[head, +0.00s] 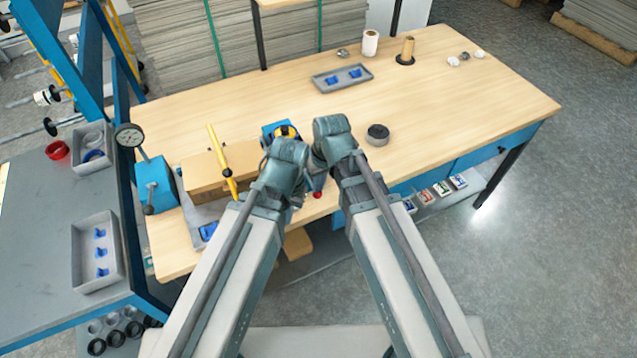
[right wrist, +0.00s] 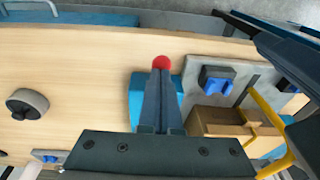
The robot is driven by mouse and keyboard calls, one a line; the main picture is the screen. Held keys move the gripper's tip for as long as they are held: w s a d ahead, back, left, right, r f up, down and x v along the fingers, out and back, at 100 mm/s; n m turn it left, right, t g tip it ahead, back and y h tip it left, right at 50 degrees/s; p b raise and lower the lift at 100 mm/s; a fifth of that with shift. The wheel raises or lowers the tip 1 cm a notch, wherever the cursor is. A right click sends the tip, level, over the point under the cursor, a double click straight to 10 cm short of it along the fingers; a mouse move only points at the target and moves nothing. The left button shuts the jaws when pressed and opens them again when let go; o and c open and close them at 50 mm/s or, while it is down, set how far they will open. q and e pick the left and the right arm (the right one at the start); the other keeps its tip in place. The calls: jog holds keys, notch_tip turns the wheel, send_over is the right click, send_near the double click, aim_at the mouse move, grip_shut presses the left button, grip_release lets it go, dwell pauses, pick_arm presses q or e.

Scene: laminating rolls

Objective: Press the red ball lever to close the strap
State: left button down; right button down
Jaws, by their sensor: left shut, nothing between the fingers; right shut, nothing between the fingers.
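The red ball (head: 317,194) of the lever shows as a small red spot beside my wrists in the head view. It also shows clearly in the right wrist view (right wrist: 162,62), just beyond the tips of my right gripper (right wrist: 161,74). The right gripper is shut and empty; I cannot tell whether it touches the ball. My left gripper (head: 296,201) is low beside my left wrist, shut and empty. The blue device (head: 270,130) is mostly hidden behind my wrists; its blue base (right wrist: 138,92) shows beside the right fingers. The strap cannot be made out.
A cardboard box (head: 203,172) with a yellow bar (head: 219,155) lies left of my wrists. A blue gauge press (head: 155,184) stands at the table's left. A dark roll (head: 377,134) and a grey tray (head: 330,86) are on the table. The right table half is mostly clear.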

jog(key=shift+s, duration=0.1)
jog(key=shift+w+r+p, duration=0.25)
jog(key=shift+r+p, duration=0.15)
jog(key=shift+p, duration=0.05)
notch_tip(320, 180, up, 12)
jog(key=s+d+p, duration=0.1)
jog(key=p, duration=1.1)
jog(key=shift+s+d, duration=0.2)
jog(key=shift+d, duration=0.2)
jog(key=s+d+f+m+g+h+b, duration=0.1)
jog(key=s+d+f+h+b, duration=0.1)
jog(key=s, duration=0.6)
jog(key=shift+f+b, duration=0.75)
jog(key=shift+f, duration=0.1)
